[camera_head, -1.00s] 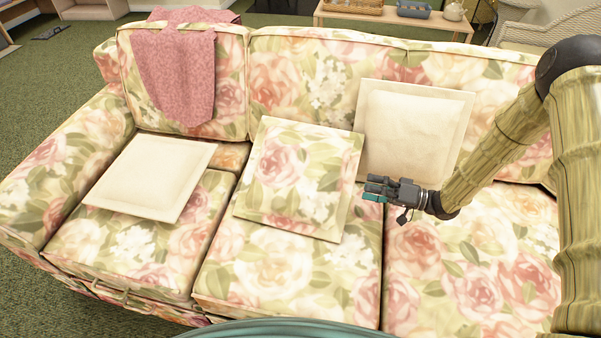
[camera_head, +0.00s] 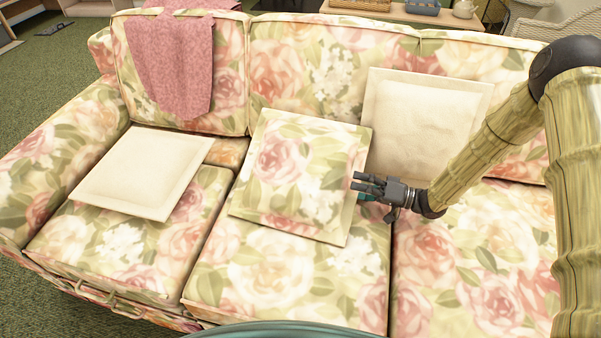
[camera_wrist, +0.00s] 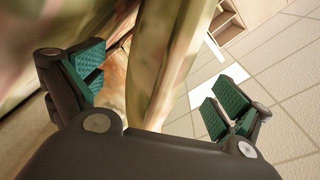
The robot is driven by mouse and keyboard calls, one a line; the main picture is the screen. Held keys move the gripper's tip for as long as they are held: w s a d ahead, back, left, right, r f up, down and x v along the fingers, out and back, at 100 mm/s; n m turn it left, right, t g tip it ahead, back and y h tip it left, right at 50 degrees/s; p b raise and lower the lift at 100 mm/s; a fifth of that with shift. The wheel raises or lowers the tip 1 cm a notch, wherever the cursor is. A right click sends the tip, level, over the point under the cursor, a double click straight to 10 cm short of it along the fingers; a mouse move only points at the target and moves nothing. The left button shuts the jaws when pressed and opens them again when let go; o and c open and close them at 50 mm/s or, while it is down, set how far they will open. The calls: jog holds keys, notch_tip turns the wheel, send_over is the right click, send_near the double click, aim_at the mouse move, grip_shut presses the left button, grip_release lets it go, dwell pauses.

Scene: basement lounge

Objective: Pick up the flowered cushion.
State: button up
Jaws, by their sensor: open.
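The flowered cushion (camera_head: 290,170) is square and leans back on the sofa's middle seat, its print much like the sofa's. My gripper (camera_head: 362,186) is open at the cushion's right edge. In the head view one finger overlaps the front of that edge, while a teal pad shows just right of it. In the wrist view a blurred patterned edge, apparently the flowered cushion (camera_wrist: 160,65), stands between the spread teal-padded fingers (camera_wrist: 157,92). I cannot tell whether either finger touches it.
A plain cream cushion (camera_head: 420,125) leans on the backrest behind my gripper. Another cream cushion (camera_head: 143,172) lies on the left seat. A pink throw (camera_head: 172,65) hangs over the floral sofa's (camera_head: 470,270) back. The right seat is largely clear.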

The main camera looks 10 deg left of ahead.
aim_at(336, 180)
jog(key=shift+w+a+r+b, duration=0.15)
jog(key=shift+a+b, duration=0.15)
jog(key=shift+a, duration=1.15)
jog(key=shift+w+a+r+b, duration=0.1)
jog(key=shift+a+b, duration=0.15)
jog(key=shift+a, duration=1.2)
jog(key=c, duration=1.2)
